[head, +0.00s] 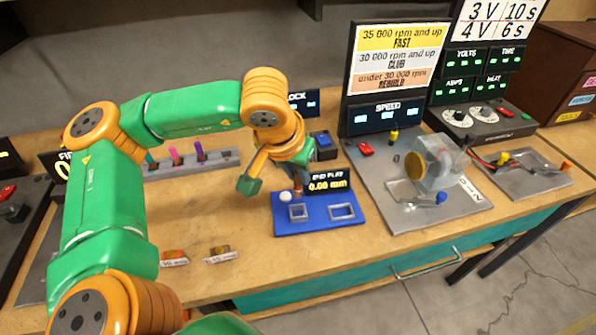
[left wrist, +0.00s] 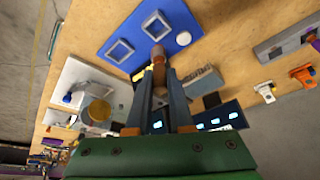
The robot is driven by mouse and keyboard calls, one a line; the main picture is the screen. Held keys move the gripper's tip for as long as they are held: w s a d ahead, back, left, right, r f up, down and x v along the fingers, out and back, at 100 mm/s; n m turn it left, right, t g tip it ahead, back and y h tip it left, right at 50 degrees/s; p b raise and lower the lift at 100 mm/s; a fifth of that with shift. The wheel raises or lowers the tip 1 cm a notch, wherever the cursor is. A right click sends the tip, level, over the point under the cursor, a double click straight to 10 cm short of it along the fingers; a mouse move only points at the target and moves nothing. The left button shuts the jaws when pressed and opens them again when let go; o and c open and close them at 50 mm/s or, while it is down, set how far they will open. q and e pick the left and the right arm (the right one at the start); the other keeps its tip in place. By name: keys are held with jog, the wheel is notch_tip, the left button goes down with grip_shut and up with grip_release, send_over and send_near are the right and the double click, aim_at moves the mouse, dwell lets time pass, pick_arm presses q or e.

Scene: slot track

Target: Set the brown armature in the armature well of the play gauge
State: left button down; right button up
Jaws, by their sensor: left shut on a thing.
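The play gauge is a blue plate (head: 318,222) with two square-framed wells and a white round knob (head: 286,196). Its dark display (head: 328,182) reads 0.00 mm. In the left wrist view the plate (left wrist: 112,22) lies beyond my fingertips, with one well (left wrist: 120,51) and the other well (left wrist: 155,23). My left gripper (left wrist: 159,75) is shut on the brown armature (left wrist: 158,54), whose end points at the plate beside the wells. Contact with the plate cannot be told. In the head view my left wrist stands at the gauge's back left, and the armature is mostly hidden. My right gripper is out of view.
A grey motor stand (head: 420,212) is right of the gauge, with speed displays (head: 388,116) behind. A tool rack (head: 200,168) stands back left. Two small tagged parts, orange (head: 174,257) and brown (head: 220,253), lie at the front. The wooden bench is bare between them and the rack.

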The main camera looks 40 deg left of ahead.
aim_at(296, 195)
pick_arm(q)
notch_tip(296, 195, down, 7)
jog(key=b, duration=0.5)
jog(key=shift+b, duration=0.4)
jog(key=shift+r, duration=0.1)
jog(key=c, duration=0.7)
grip_release()
jog(key=v, duration=0.7)
jog(key=shift+s, duration=0.15)
jog(key=shift+d, duration=0.1)
